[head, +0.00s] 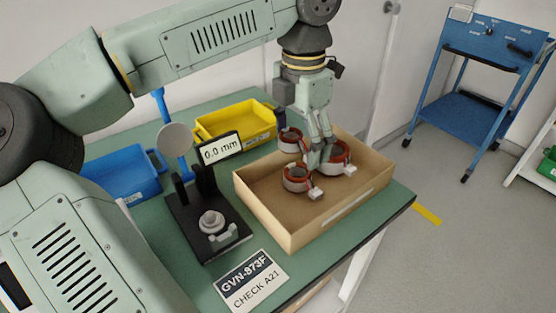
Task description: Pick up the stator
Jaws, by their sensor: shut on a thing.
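Several stators with reddish-brown windings, grey rings and white connectors are in a cardboard box (285,240) on the green table. One stator (297,179) lies at the front left, one (290,137) at the back left, and one (341,158) at the right. My gripper (316,162) points down into the box between the front-left and right stators. Its fingers are shut on the right stator and cover part of its left side. I cannot tell whether that stator is clear of the box floor.
A black test stand (203,228) with a display reading 0.0 mm (220,148) is left of the box. A yellow bin (237,121) and a blue bin (125,175) stand behind. A sign (252,283) lies in front. A blue cart (470,85) stands on the floor.

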